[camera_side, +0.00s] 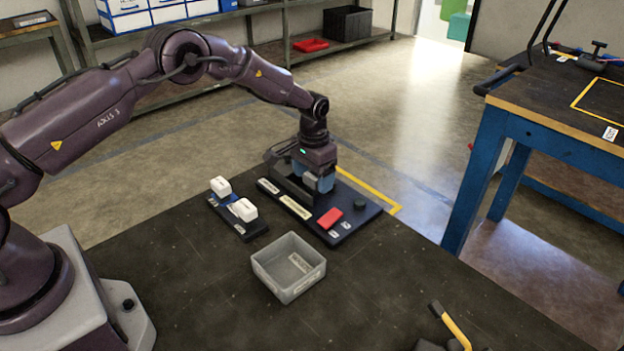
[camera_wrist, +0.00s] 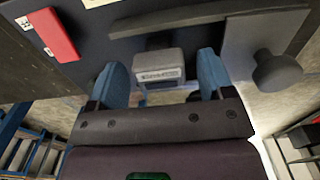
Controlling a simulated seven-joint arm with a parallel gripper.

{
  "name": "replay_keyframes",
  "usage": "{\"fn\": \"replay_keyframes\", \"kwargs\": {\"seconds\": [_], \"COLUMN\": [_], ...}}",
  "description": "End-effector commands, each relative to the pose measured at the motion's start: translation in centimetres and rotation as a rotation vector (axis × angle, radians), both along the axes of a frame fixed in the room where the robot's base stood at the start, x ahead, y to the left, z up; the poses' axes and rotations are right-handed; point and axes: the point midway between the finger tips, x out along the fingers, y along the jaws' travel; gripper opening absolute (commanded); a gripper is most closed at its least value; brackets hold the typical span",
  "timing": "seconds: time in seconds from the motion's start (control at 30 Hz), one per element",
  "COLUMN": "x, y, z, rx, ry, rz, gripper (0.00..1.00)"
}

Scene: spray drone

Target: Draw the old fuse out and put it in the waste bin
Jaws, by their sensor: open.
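My gripper (camera_side: 318,184) is over the far part of a dark fuse board (camera_side: 352,223). In the wrist view its two blue fingers (camera_wrist: 163,85) are open. Between them is a grey block with a printed label (camera_wrist: 160,70), which looks like the old fuse, seated at the board; gaps show on both sides of it.
A red block (camera_side: 330,218) and a dark round knob (camera_side: 360,205) sit on the board; the knob also shows right of the fingers (camera_wrist: 276,72). Two white blocks (camera_side: 243,209) sit in a dark rack at left. A yellow-handled tool (camera_side: 455,330) lies at the front.

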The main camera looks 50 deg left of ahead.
Motion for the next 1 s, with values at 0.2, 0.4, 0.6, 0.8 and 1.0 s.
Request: {"fn": "replay_keyframes", "kwargs": {"seconds": [0.2,0.4,0.6,0.8,1.0], "x": [0.00,0.00,-0.01,0.00,0.01], "y": [0.00,0.00,0.00,0.00,0.00], "z": [0.03,0.03,0.03,0.03,0.13], "rx": [0.000,0.000,0.000,0.000,0.000], "ry": [0.000,0.000,0.000,0.000,0.000], "rz": [0.000,0.000,0.000,0.000,0.000], "gripper": [0.74,0.74,0.74,0.31,0.10]}}
